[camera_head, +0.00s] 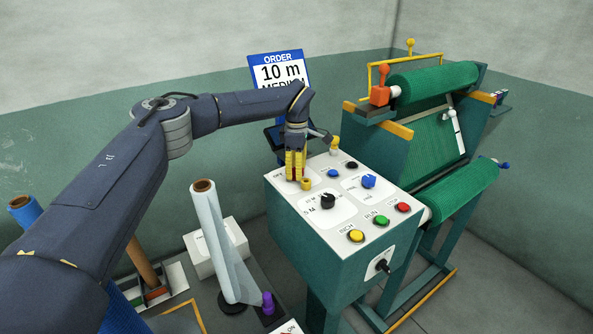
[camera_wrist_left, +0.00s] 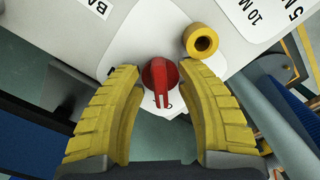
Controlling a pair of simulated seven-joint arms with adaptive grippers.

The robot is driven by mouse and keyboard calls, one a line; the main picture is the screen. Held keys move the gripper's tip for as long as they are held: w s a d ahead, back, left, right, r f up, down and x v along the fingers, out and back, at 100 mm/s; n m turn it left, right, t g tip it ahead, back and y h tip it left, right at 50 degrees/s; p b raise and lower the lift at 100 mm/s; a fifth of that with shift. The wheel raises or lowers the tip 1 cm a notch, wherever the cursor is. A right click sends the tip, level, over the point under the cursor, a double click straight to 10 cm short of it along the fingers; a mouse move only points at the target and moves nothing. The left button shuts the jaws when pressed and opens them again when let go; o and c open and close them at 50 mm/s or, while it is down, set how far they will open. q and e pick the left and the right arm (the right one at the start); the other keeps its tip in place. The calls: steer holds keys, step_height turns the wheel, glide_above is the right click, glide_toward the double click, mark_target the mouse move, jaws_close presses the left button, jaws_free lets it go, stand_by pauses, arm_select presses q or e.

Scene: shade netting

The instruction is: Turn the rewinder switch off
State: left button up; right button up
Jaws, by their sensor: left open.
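The control box (camera_head: 300,225) is a green cabinet with a white sloped top. My left gripper (camera_head: 295,176) points down at the box's back left edge, its yellow fingers apart. In the left wrist view a red rotary switch (camera_wrist_left: 160,82) on a white plate sits between the open fingers, with gaps on both sides. Its handle points toward the bottom of that view, close to an "O" mark. Other lettering by it is partly covered by the left finger. The red switch is hidden in the head view. My right gripper is not in view.
A short yellow cylinder (camera_wrist_left: 201,40) stands close beside the right finger; it also shows in the head view (camera_head: 306,184). The panel carries a black knob (camera_head: 327,200), a blue knob (camera_head: 369,181) and coloured buttons. A wrapped roll (camera_head: 215,240) stands left, the netting machine (camera_head: 440,140) right.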

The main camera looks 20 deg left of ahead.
arm_select(q)
step_height(320, 180, up, 12)
stand_by(0.6)
steer(key=shift+f, duration=0.1)
